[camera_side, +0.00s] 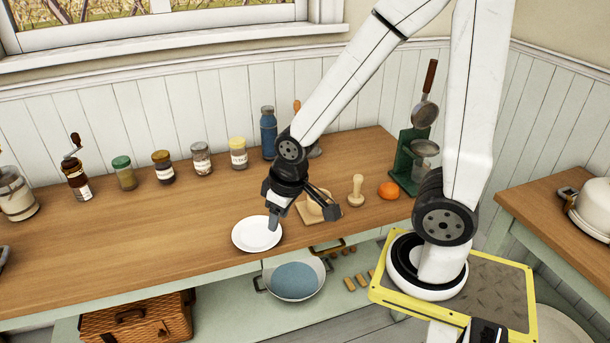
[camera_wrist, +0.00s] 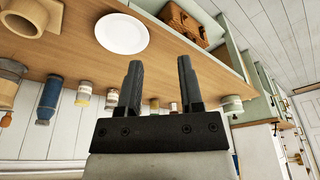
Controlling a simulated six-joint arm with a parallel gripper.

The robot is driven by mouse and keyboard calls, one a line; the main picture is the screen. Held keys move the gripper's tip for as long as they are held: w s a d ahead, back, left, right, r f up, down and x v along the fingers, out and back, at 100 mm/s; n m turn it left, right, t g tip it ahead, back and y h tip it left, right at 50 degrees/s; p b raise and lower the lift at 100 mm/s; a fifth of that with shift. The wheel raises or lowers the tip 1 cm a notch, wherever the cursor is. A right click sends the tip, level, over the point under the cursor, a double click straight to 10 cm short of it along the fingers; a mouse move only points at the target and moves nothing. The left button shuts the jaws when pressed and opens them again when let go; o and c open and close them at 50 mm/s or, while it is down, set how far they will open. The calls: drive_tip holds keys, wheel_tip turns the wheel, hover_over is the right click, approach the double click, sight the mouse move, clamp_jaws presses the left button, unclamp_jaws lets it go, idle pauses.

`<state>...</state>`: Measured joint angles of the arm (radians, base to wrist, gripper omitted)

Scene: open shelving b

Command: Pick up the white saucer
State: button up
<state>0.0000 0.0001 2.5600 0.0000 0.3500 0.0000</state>
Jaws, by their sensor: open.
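The white saucer (camera_side: 252,236) lies flat on the wooden counter near its front edge, and looks empty. It also shows in the wrist view (camera_wrist: 122,33), up and to the left of my fingertips. My gripper (camera_side: 302,216) is open with nothing between its fingers. In the side view its left finger overlaps the saucer's right rim; I cannot tell its exact height. In the wrist view my gripper (camera_wrist: 158,62) shows both fingers spread, apart from the saucer.
A wooden holder (camera_side: 309,213) stands right of the saucer, partly behind my gripper. Several jars and a blue bottle (camera_side: 268,133) line the back. The counter left of the saucer is clear.

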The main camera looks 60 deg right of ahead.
drive_tip(key=m+t, duration=0.7)
drive_tip(key=m, duration=0.7)
hover_over(262, 250)
drive_tip(key=s+a, duration=0.1)
drive_tip(key=s, duration=0.2)
wheel_tip(262, 250, down, 15)
drive_tip(key=s+f+m+t, duration=0.3)
drive_tip(key=s+m+t, duration=0.1)
drive_tip(key=m, duration=0.5)
drive_tip(key=shift+s+d+f+h, duration=0.2)
drive_tip(key=shift+s+d+h, duration=0.1)
drive_tip(key=shift+s+h, duration=0.15)
drive_tip(key=shift+w, duration=0.1)
drive_tip(key=shift+x, duration=1.2)
drive_tip(key=shift+w, duration=0.1)
